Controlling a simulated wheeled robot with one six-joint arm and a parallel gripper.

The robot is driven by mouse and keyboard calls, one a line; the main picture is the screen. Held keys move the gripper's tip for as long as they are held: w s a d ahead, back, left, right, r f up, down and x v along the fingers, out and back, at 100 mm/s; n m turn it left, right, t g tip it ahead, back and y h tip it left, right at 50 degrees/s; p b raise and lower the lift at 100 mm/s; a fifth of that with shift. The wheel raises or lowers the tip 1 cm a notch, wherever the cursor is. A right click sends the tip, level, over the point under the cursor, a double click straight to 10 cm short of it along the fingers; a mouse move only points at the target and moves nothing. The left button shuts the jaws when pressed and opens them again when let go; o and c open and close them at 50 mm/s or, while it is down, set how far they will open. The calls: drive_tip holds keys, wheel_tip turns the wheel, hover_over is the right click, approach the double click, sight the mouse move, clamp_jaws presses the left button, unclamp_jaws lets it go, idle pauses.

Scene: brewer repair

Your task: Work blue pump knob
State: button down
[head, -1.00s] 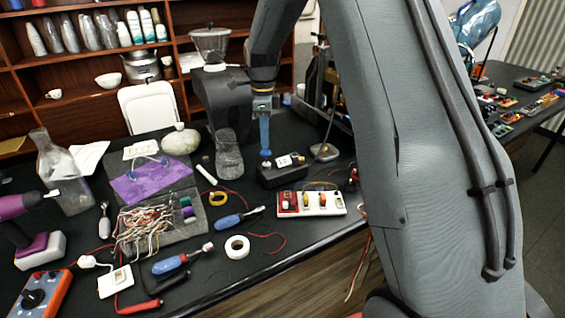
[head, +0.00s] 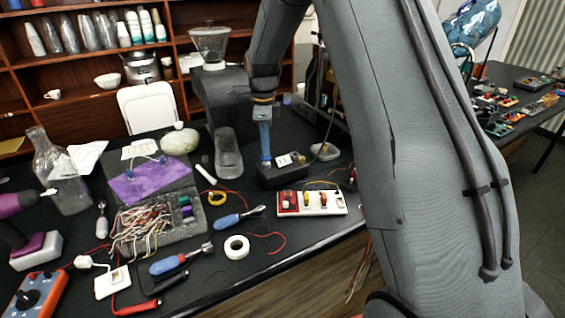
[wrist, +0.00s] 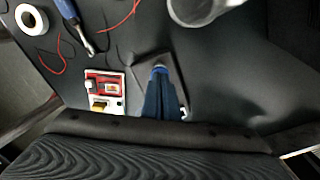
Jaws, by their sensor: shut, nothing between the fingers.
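My gripper (head: 266,158) points straight down, its blue fingers shut, with the tips at the left part of a small black box (head: 285,176) on the dark bench. The box carries a white label or switch panel on its top. In the wrist view the blue fingers of my gripper (wrist: 160,76) end over the dark box (wrist: 146,62). A lighter blue spot shows at the fingertips; I cannot tell whether it is the pump knob or the finger ends. No blue knob shows clearly apart from my fingers, and contact cannot be made out.
A white and red switch panel (head: 323,207) lies just in front of the box. A grinder (head: 222,100) stands behind to the left. A screwdriver (head: 236,218), a white tape roll (head: 236,247) and loose wires lie at the front left. A grey pad (head: 324,151) sits behind right.

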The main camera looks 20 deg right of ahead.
drive_tip(key=shift+f, duration=0.6)
drive_tip(key=shift+r+p, duration=1.15)
drive_tip(key=shift+r, duration=1.2)
drive_tip(key=shift+f, duration=0.2)
drive_tip(key=shift+f+b, duration=0.95)
drive_tip(key=shift+f, duration=1.2)
drive_tip(key=shift+r+p, duration=1.25)
drive_tip(key=shift+r, duration=1.05)
drive_tip(key=shift+f, duration=0.2)
